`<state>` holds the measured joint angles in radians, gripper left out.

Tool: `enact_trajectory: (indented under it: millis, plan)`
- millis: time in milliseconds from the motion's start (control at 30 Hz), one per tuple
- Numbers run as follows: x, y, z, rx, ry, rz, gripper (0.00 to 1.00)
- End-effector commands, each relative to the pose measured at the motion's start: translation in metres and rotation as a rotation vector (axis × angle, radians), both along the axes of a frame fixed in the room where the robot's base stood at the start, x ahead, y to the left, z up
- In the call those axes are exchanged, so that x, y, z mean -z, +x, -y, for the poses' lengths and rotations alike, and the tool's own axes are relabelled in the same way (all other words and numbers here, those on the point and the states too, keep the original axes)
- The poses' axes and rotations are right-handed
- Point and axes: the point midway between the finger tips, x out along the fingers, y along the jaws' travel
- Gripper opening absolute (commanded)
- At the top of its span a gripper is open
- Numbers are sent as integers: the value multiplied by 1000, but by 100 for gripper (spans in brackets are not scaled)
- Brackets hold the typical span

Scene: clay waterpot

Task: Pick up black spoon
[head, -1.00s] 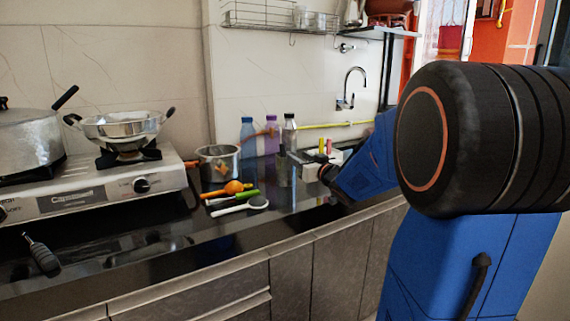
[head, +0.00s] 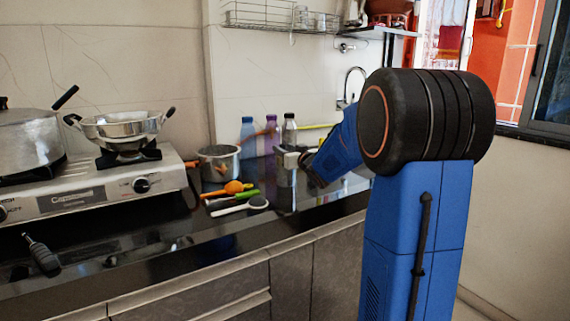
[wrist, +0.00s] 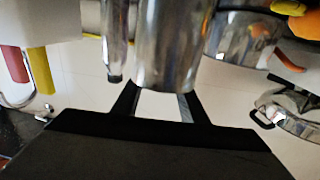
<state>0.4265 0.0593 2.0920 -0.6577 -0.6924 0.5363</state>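A dark black-handled utensil (head: 42,256) lies on the counter at the far left, in front of the stove. Its shape is too small to tell surely as the black spoon. Orange (head: 230,188), green (head: 245,194) and white (head: 243,207) utensils lie together mid-counter; no clear black spoon shows among them. My gripper (head: 285,160) is above the counter, right of these utensils and far from the black-handled one. In the wrist view my gripper (wrist: 160,98) has its fingers apart. A shiny steel vessel (wrist: 168,45) appears beyond the fingertips; contact cannot be told.
A steel pot (head: 220,164) stands behind the utensils. Blue (head: 247,135), purple (head: 271,135) and dark-capped clear (head: 289,133) bottles stand at the wall. The stove (head: 100,190) carries a pan (head: 120,126) and a large pot (head: 28,140). The front counter strip is mostly clear.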

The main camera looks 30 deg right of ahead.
Motion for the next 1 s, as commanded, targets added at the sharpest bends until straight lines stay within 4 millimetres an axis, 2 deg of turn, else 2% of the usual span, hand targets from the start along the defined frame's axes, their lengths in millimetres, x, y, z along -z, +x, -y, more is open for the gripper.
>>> enact_trajectory:
  millis: [167, 400, 433, 567, 600, 867, 1000]
  plan:
    - [1, 22, 1, 1, 0, -1, 39]
    - [0, 25, 1, 1, 0, 0, 39]
    - [0, 25, 1, 1, 0, 0, 34]
    - [0, 25, 1, 1, 0, 0, 3]
    - [0, 25, 1, 1, 0, 0, 0]
    - [0, 25, 1, 1, 0, 0, 0]
    - [-8, 25, 1, 0, 0, 1, 0]
